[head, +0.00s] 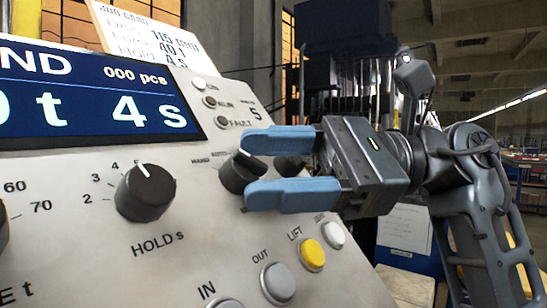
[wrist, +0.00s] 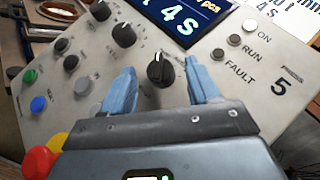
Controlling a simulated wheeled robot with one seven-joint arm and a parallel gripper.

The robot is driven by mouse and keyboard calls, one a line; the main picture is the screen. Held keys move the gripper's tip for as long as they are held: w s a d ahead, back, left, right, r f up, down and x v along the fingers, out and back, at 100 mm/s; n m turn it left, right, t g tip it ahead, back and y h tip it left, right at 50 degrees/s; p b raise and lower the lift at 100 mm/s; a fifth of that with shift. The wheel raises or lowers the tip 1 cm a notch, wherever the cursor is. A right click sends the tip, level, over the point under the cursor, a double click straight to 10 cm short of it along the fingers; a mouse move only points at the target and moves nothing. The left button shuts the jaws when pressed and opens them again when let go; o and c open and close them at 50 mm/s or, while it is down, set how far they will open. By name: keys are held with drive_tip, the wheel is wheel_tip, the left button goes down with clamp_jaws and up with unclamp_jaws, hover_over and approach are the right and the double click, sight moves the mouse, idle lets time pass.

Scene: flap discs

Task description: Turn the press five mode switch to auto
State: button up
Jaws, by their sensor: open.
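The mode switch (head: 238,176) is a black round knob with a white pointer line on the sloping grey press panel (head: 85,245). It also shows in the wrist view (wrist: 158,72), where its pointer points up toward the display. Small lettering above left of it in the head view is too small to read surely; one word looks like AUTO. My gripper (head: 248,168) is open, its blue fingers on either side of the knob. In the wrist view my gripper (wrist: 158,70) has clear gaps between knob and fingers. Whether the fingertips touch the panel I cannot tell.
The panel bears a "5", status lamps (head: 210,102), a HOLD knob (head: 145,192), a display (head: 85,95), and LIFT (head: 312,255) and OUT (head: 278,283) buttons below my gripper. Another dark knob (head: 290,166) shows behind the fingers. A red button (wrist: 38,163) stands at the lower left in the wrist view.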

drive_tip(key=shift+a, duration=0.1)
drive_tip(key=shift+c, duration=0.4)
drive_tip(key=c, duration=0.9)
drive_tip(key=shift+c, duration=0.2)
